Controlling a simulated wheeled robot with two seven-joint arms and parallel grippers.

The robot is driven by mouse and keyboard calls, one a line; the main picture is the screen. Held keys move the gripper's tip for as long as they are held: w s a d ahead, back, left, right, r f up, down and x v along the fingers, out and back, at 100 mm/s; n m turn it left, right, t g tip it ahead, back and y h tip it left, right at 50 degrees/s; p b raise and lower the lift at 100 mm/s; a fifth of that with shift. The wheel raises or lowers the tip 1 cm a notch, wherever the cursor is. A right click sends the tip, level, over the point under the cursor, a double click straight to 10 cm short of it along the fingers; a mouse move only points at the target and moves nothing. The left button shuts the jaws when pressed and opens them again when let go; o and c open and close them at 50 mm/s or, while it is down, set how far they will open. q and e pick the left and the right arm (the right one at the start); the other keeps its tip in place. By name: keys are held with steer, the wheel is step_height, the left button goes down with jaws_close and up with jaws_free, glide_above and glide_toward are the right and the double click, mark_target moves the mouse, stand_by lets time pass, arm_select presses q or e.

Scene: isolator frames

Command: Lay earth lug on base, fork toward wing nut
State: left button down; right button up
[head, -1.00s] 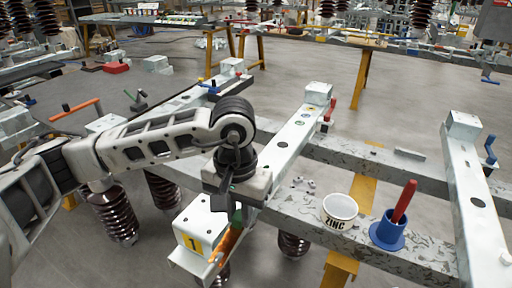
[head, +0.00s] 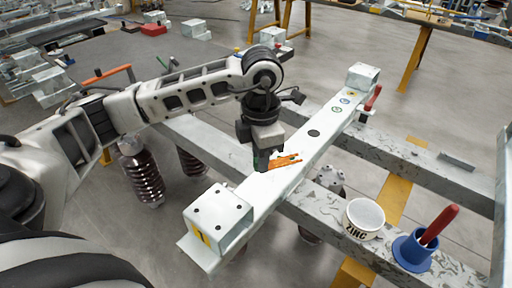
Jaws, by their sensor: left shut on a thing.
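My left gripper (head: 262,162) is shut on the earth lug (head: 284,162), a small orange-copper piece. The lug points right from the fingertips, and its far end looks split. It is over the middle of the pale metal base bar (head: 262,193); I cannot tell whether it touches the surface. The fingers hide its near end. I cannot make out a wing nut for certain. My right gripper is not in view.
A white block (head: 218,212) stands at the bar's near end and another (head: 363,76) at its far end, beside a red handle (head: 373,98). A white ZINC pot (head: 364,220) and a blue holder (head: 411,251) with a red-handled tool stand on the cross beam (head: 325,216).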

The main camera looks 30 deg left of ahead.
arm_select(q)
steer(key=a+n, duration=0.1)
steer(key=n, duration=0.3)
steer(key=n+b, duration=0.2)
steer(key=b, duration=0.2)
glide_above(256, 192)
step_height(256, 192, down, 6)
steer(key=shift+r, duration=0.1)
step_height(256, 192, down, 3)
steer(key=shift+r+b, duration=0.1)
steer(key=shift+b, duration=1)
steer(key=shift+f, duration=0.4)
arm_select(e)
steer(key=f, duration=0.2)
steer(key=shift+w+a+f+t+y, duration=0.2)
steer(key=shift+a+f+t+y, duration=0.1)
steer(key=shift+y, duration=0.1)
arm_select(q)
steer(key=shift+f+b, duration=0.2)
steer(key=shift+b, duration=0.25)
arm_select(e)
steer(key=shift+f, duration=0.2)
arm_select(q)
steer(key=c, duration=1.3)
jaws_free()
